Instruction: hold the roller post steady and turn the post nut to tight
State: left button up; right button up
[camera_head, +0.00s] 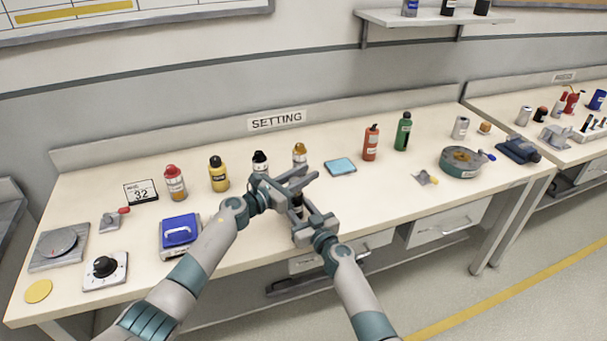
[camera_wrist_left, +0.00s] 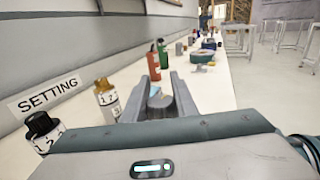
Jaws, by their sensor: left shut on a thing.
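My left gripper (camera_head: 296,181) is shut near the middle of the bench. In the left wrist view a short grey upright piece, seemingly the roller post (camera_wrist_left: 158,101), stands between its two fingers. In the head view the post is mostly hidden by the grippers, with only a dark bit (camera_head: 297,203) showing below the left fingers. I cannot make out the post nut apart from the post. My right gripper (camera_head: 312,218) is close beside, lower and nearer the front edge. Its fingers overlap the post area, and I cannot tell if they are apart or closed.
Several bottles line the back, including a black-capped one (camera_head: 260,161) and an orange-topped one (camera_head: 300,153) just behind my grippers. A blue pad (camera_head: 340,166) lies to the right, a blue-topped box (camera_head: 180,232) to the left.

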pick_arm(q)
jog(key=shift+s+d+f+m+g+h, duration=0.15)
jog(key=shift+m+g+h, duration=0.45)
jog(key=shift+g, duration=0.3)
jog(key=shift+s+d+m+g+h, duration=0.15)
jog(key=shift+m+g+h, duration=0.3)
jog(key=shift+m+g, duration=0.35)
jog(key=shift+s+f+m+g+h, duration=0.15)
jog(key=shift+m+g+h, duration=0.4)
jog(key=shift+g, duration=0.45)
jog(key=shift+s+m+g, duration=0.1)
jog(key=shift+m+g, duration=0.15)
jog(key=shift+g, duration=0.15)
jog(key=shift+s+r+g+h, duration=0.1)
jog(key=shift+s+g+h, duration=0.1)
jog(key=shift+g+h, duration=0.1)
jog(key=o, duration=1.1)
jog(key=shift+r, duration=0.1)
jog(key=shift+a, duration=0.1)
jog(key=v, duration=1.2)
